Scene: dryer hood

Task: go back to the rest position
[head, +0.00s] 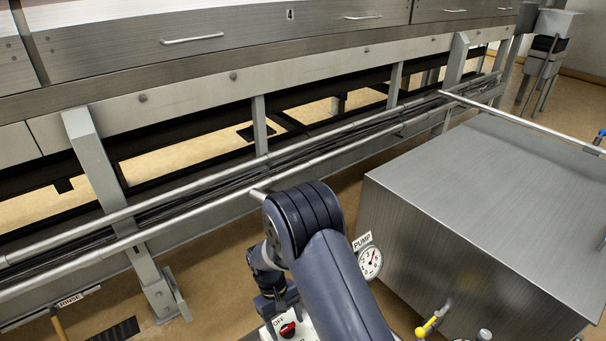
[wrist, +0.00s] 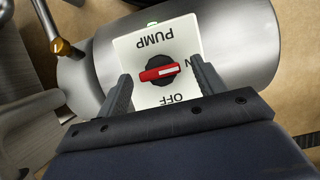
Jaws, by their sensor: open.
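My gripper (wrist: 161,72) is open in the wrist view, one finger on each side of a red-and-black rotary switch (wrist: 158,74). Neither finger appears to touch the switch; the gap in depth is hard to judge. The switch sits on a white plate (wrist: 135,48) marked PUMP and OFF, its red handle lying roughly across the picture. In the head view the red switch (head: 288,329) shows low in the middle, beside my dark blue arm. My fingers are not clear there.
A large steel box (head: 480,190) stands right of my arm, with a PUMP gauge (head: 369,262) and a yellow-handled valve (head: 430,324). Long metal rails (head: 200,205) run along the machine behind my arm. A brass fitting (wrist: 62,46) is at upper left in the wrist view.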

